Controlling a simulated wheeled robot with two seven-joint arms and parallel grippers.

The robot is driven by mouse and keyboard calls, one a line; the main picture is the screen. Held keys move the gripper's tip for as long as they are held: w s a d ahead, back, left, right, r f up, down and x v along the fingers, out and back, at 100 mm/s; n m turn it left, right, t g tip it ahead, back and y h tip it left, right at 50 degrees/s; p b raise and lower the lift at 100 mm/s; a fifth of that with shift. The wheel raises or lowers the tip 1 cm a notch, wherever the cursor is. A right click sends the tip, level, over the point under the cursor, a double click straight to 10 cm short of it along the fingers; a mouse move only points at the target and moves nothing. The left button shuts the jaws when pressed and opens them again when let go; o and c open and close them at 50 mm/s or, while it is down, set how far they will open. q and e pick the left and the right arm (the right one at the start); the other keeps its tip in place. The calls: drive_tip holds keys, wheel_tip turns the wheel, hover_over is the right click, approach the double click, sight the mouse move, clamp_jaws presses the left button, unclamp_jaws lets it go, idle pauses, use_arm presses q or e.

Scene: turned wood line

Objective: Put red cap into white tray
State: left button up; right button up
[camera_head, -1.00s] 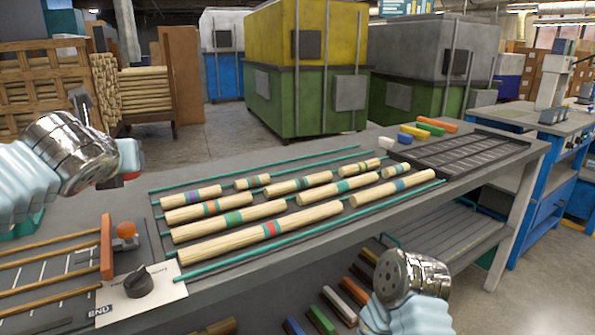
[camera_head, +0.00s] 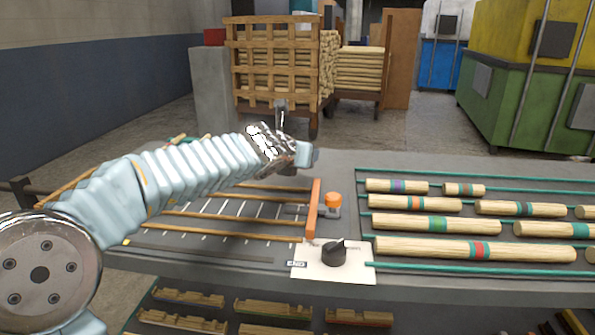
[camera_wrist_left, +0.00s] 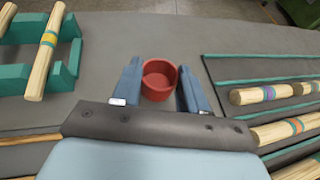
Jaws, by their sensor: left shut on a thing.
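The red cap (camera_wrist_left: 160,78) is a round, hollow cup shape, seen from above in the left wrist view. It sits between the two blue-grey fingers of my left gripper (camera_wrist_left: 161,88), which is shut on it. In the head view my left gripper (camera_head: 306,155) is over the back part of the bench, behind the orange stop; the cap is hidden there. My right gripper is out of view. I cannot make out a white tray in either view.
Banded wood rods (camera_head: 470,250) lie in rows between green rails at right. A slotted rack (camera_head: 220,215), an orange stop (camera_head: 314,210) and a white plate with a black knob (camera_head: 333,262) are on the bench. A rod rests on green supports (camera_wrist_left: 67,65).

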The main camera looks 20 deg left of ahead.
use_arm(q)
drive_tip(key=shift+w+a+f, duration=0.15)
drive_tip(key=shift+a+f, duration=0.4)
drive_tip(key=shift+f, duration=0.15)
drive_tip(key=shift+w+a+f+b, duration=0.15)
drive_tip(key=shift+f+b, duration=0.1)
drive_tip(key=shift+f, duration=0.7)
drive_tip(key=shift+s+a+f+b, duration=0.15)
drive_tip(key=shift+f+b, duration=0.1)
drive_tip(key=shift+f, duration=0.65)
drive_tip(key=shift+w, duration=0.1)
drive_tip(key=shift+f, duration=0.2)
drive_tip(key=o, duration=1.2)
drive_tip(key=shift+r, duration=0.1)
